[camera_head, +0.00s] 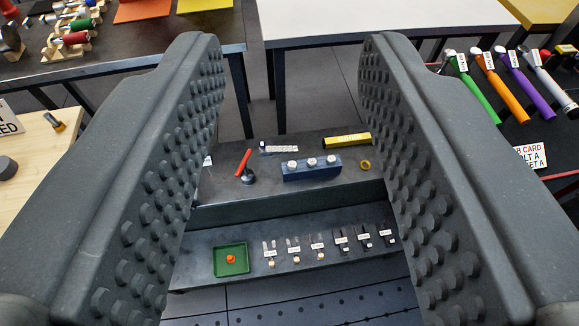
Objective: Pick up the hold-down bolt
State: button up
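My gripper (290,50) is open, its two dark studded fingers wide apart at the left and right of the view, with nothing between them. Which thing is the hold-down bolt I cannot tell at this size. A small orange piece (230,259) sits in a green tray (218,270) on the lower dark step, seen between the fingers. To its right stands a row of several small labelled pieces (319,250), some pale and some dark. A small bolt-like piece with a yellowish end (54,121) lies on the wooden table at the left.
The upper step holds a blue block (311,171) with white-topped pieces, a red-handled item (244,163), a yellow bar (347,140) and a brass ring (365,164). A white table (400,18) stands behind. Coloured-handled tools (505,92) lie at the right. Spools (76,38) stand top left.

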aim_at(292, 165)
jog(key=u, duration=0.05)
jog(key=i, duration=0.95)
jog(key=z, duration=0.1)
